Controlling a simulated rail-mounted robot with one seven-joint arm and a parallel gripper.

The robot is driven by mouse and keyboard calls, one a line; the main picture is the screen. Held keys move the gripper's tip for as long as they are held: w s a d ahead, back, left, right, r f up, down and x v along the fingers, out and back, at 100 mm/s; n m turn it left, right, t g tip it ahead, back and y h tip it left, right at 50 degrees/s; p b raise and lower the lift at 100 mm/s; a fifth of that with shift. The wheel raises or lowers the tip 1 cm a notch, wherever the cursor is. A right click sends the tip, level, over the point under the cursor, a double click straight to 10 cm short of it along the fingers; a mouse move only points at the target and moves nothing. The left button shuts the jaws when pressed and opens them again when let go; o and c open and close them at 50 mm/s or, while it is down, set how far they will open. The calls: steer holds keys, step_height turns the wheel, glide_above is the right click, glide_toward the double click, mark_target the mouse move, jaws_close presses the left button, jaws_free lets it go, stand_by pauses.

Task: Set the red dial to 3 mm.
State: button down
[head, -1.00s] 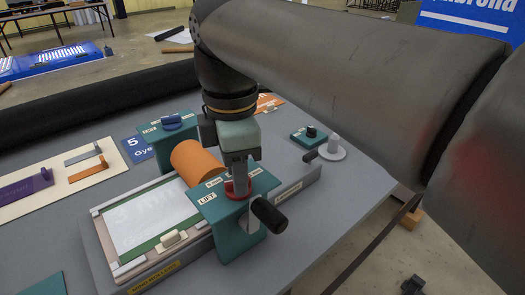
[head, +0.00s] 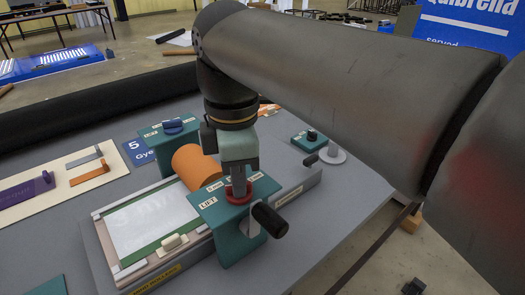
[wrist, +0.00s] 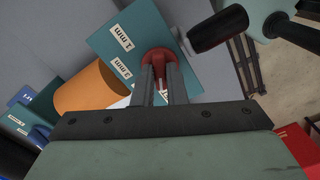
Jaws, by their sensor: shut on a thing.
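The red dial (head: 232,199) sits on top of the teal block (head: 207,214) at the front right of the grey frame. In the wrist view the dial (wrist: 153,55) is a round red ring with a part between my fingers. My gripper (head: 240,190) points down from above, its fingers shut on the dial. In the wrist view my gripper (wrist: 161,72) covers part of the block's top. A "1 mm" label (wrist: 123,39) is readable there, with another mm label (wrist: 121,68) below it. The dial's pointer is too unclear to read.
A black handle (head: 270,220) sticks out from the block's right side. An orange roller (head: 193,166) lies behind the block. A second teal block with a blue dial (head: 173,125) stands further back. A small teal base with a black knob (head: 311,136) is at the back right.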

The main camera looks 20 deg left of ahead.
steer(key=m+p, duration=0.2)
steer(key=m, duration=0.2)
steer(key=shift+r, duration=0.15)
steer(key=m+p, duration=0.2)
steer(key=m, duration=0.2)
steer(key=shift+m, duration=0.3)
steer(key=m+p, duration=0.1)
steer(key=m, duration=0.3)
steer(key=shift+m+p, duration=0.3)
steer(key=shift+p, duration=0.1)
steer(key=shift+m+p, duration=0.4)
steer(key=shift+m, duration=1.4)
steer(key=c, duration=1.5)
jaws_free()
steer(key=shift+o, duration=0.2)
